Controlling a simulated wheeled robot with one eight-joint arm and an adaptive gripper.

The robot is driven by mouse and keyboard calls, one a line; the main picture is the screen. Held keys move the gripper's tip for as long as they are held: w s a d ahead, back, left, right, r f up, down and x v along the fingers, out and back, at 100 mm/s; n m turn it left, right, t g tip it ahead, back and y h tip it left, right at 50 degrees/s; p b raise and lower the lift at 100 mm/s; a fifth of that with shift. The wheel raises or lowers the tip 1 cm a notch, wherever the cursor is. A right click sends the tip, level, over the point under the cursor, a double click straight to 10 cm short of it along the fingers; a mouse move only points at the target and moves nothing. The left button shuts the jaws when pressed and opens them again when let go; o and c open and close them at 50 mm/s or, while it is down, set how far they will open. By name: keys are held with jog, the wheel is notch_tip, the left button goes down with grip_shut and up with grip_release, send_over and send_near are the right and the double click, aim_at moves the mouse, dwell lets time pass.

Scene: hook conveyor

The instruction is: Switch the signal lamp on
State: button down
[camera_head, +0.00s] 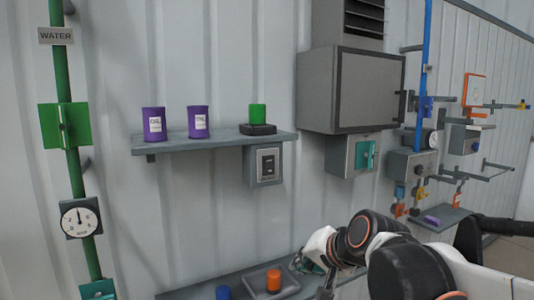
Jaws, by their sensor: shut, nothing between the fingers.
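The signal lamp (258,114), a green cylinder on a black base, stands upright at the right end of the wall shelf. I cannot tell from its colour whether it is lit. A grey switch box (267,164) with a dark rocker in a pale plate is on the wall just below the lamp. The rocker's position is too small to tell.
Two purple oil cans stand on the shelf (215,141). A lower bench (195,294) holds a blue item (223,292) and a tray with an orange cylinder (273,280). A grey box with a teal lever (366,155) hangs under a large cabinet (352,90). The wall below the switch box is clear.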

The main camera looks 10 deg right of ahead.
jog(key=w+d+r+m+t+p, duration=0.1)
jog(key=w+d+r+m+p, duration=0.1)
jog(key=w+r+p, duration=0.4)
jog(key=w+d+r+m+t+y+p, duration=0.1)
jog(key=w+r+m+p, duration=0.4)
jog(key=r, duration=0.7)
jog(key=w+d+p, duration=0.1)
jog(key=w+p, duration=0.1)
jog(key=w, duration=0.2)
jog(key=shift+w+d+t, duration=0.15)
jog(key=shift+w+t, duration=0.25)
